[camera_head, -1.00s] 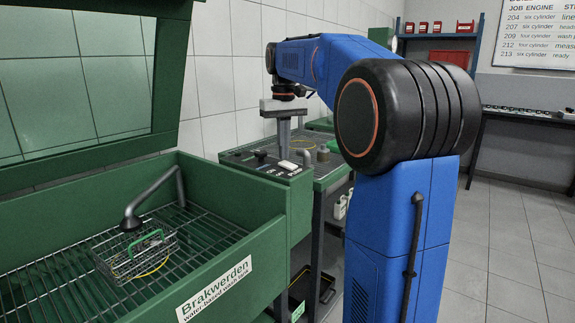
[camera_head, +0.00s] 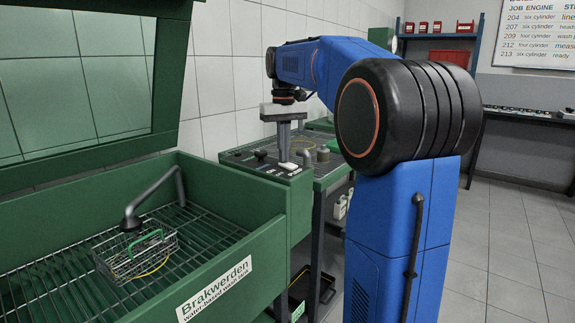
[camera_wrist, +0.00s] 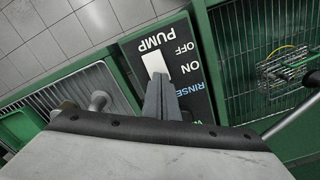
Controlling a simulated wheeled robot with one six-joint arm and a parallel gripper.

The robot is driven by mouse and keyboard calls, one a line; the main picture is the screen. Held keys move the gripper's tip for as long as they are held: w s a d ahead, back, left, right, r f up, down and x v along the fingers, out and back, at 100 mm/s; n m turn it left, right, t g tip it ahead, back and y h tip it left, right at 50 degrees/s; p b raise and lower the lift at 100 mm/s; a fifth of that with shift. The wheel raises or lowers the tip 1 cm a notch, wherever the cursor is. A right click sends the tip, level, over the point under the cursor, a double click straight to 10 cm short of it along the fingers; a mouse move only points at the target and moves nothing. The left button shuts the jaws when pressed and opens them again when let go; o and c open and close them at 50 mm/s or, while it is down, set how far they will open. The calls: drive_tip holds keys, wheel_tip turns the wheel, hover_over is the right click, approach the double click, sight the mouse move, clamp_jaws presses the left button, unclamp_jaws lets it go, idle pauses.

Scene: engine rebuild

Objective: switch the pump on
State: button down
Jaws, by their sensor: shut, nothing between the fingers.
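The pump switch is a white rocker (camera_wrist: 155,65) on a black panel (camera_wrist: 190,85) lettered PUMP, OFF, ON and RINSE. In the wrist view it stands beside the OFF and ON words. My gripper (camera_wrist: 160,80) is shut and empty, its tips at the ON-side end of the rocker and hiding that end. In the head view my gripper (camera_head: 284,158) points down at the white rocker (camera_head: 288,166) on the washer's corner. I cannot tell whether the tips touch it or which way it is tilted.
The green wash tank (camera_head: 235,200) has a grate with a wire basket (camera_head: 138,255) and a bent spout (camera_head: 150,200). Its lid (camera_head: 140,150) stands raised. A bench (camera_head: 325,168) with small parts stands behind the panel. Floor at right is clear.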

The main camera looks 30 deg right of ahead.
drive_tip(key=shift+f, duration=0.2)
drive_tip(key=shift+r, duration=0.1)
wheel_tip(320, 180, up, 7)
idle(1.1)
idle(0.4)
drive_tip(key=shift+t, duration=0.5)
drive_tip(key=s+a+f, duration=0.1)
drive_tip(key=s, duration=0.1)
drive_tip(key=s+a+f, duration=0.1)
drive_tip(key=s+a, duration=0.1)
drive_tip(key=s+a+f, duration=0.1)
drive_tip(key=s+a, duration=0.1)
drive_tip(key=shift+s+a+f, duration=0.2)
drive_tip(key=shift+s+f, duration=0.1)
drive_tip(key=shift+s, duration=0.05)
drive_tip(key=s+a+f+n+t, duration=0.1)
drive_tip(key=s+a+f, duration=0.4)
drive_tip(key=s+f, duration=0.6)
drive_tip(key=s+a+f+n+t, duration=0.1)
drive_tip(key=s+a+f, duration=0.4)
drive_tip(key=s+f, duration=0.7)
drive_tip(key=shift+s+a+f+t, duration=0.2)
drive_tip(key=shift+s+f+t, duration=0.1)
drive_tip(key=shift+f+t, duration=0.65)
